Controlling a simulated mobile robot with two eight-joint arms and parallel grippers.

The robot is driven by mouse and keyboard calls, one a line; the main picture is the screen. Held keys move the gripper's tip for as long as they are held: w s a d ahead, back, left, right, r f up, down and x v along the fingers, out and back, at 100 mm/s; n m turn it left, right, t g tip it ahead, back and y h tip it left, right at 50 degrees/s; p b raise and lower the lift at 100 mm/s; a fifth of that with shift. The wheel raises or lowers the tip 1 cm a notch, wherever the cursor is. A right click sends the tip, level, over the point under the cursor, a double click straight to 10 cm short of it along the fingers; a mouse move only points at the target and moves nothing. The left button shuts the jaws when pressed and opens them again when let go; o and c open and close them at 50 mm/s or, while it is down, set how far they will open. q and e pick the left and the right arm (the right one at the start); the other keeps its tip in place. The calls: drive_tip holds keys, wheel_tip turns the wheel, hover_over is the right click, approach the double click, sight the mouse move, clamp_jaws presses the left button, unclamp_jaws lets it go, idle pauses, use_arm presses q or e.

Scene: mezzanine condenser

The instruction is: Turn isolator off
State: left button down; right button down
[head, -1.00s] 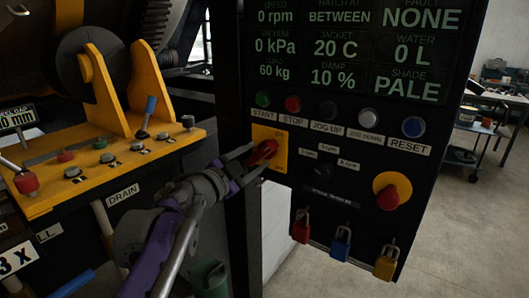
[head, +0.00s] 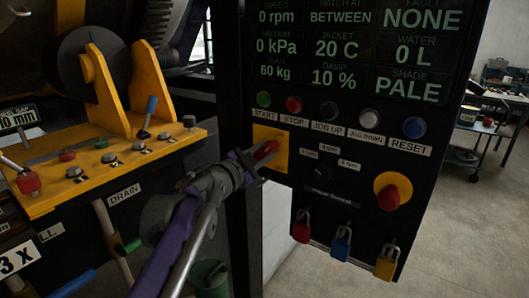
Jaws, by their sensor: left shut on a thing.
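The isolator is a red rotary handle (head: 266,149) on a yellow plate (head: 280,153) at the left edge of the black control panel (head: 340,240). My left gripper (head: 258,158) comes in from the left and is shut on the red handle. Its fingers cover part of the handle, so the handle's exact angle is hard to tell. My right gripper does not show.
Start, stop and jog buttons (head: 294,105) sit just above the isolator. A red emergency stop knob (head: 388,197) is to the right. Red, blue and yellow padlocks (head: 341,246) hang below. A yellow machine ledge (head: 100,170) with levers stands at left.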

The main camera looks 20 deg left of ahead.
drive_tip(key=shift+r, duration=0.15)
use_arm(q)
drive_tip(key=m+p, duration=0.2)
drive_tip(key=m, duration=0.1)
drive_tip(key=shift+d+m, duration=0.1)
drive_tip(key=shift+m, duration=0.3)
drive_tip(key=m, duration=0.1)
drive_tip(key=m+p, duration=0.1)
drive_tip(key=m, duration=0.1)
drive_tip(key=m+p, duration=0.1)
drive_tip(key=m, duration=0.1)
drive_tip(key=shift+f, duration=0.3)
drive_tip(key=m, duration=0.1)
drive_tip(key=m+p, duration=0.1)
drive_tip(key=m, duration=0.1)
drive_tip(key=m+p, duration=0.1)
drive_tip(key=m, duration=0.1)
drive_tip(key=shift+f, duration=0.25)
drive_tip(key=shift+f+m+p, duration=0.15)
drive_tip(key=shift+m+p, duration=0.2)
drive_tip(key=shift+m, duration=0.7)
drive_tip(key=shift+f+m+p, duration=0.1)
drive_tip(key=shift+m+p, duration=0.25)
drive_tip(key=shift+m, duration=0.7)
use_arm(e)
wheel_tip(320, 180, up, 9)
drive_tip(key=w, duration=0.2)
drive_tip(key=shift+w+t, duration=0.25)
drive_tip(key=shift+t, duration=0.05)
